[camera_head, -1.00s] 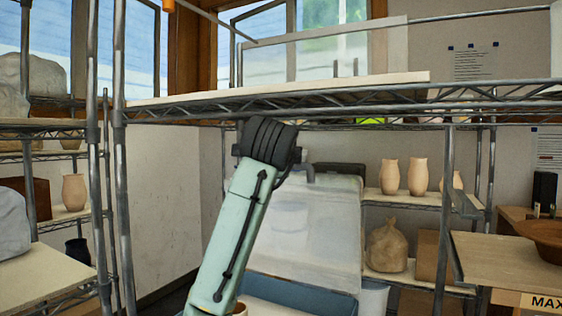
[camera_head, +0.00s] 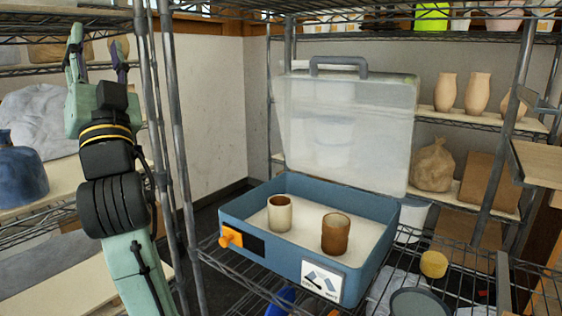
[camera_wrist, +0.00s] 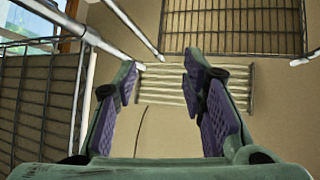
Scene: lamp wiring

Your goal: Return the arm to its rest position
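My arm (camera_head: 128,250) stands upright at the left of the head view, in front of the shelf posts. My gripper (camera_head: 96,40) is at its top, pointing up, its purple pads partly showing. In the wrist view my gripper (camera_wrist: 160,66) has its two fingers spread well apart. Nothing is between them. A white slatted panel (camera_wrist: 180,85) on the wall or ceiling shows beyond the fingers.
A blue case (camera_head: 345,275) with a raised clear lid (camera_head: 345,125) sits on the wire shelf. A pale cup (camera_head: 280,214) and a brown cup (camera_head: 335,236) stand inside. Metal posts (camera_head: 172,130) are close right of my arm. A blue jar (camera_head: 20,178) stands left.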

